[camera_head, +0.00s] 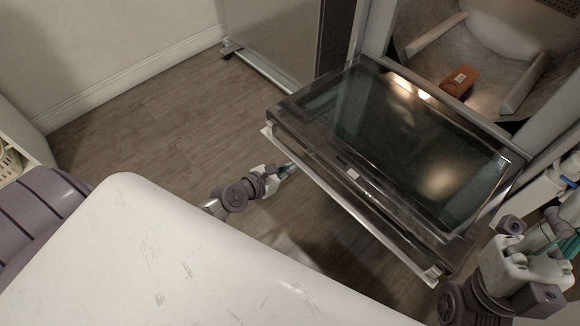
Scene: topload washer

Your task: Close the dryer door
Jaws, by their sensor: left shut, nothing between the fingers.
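The dryer door (420,150) is a dark glass panel in a metal frame. It is swung down open in front of the dryer opening, with its outer edge toward me. The dryer drum (515,30) is visible behind it, with pale fins inside. My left gripper (289,168) is shut and empty, at or just under the door's left outer edge; I cannot tell whether it touches. My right gripper (563,240) is at the lower right, to the right of the door, partly hidden by its own wrist and cut by the picture edge.
A brown-orange item (460,80) lies inside the drum. A pale cabinet (270,35) stands left of the dryer. The wooden floor (150,120) is clear at the left. A white cabinet with a basket (10,163) is at the far left edge.

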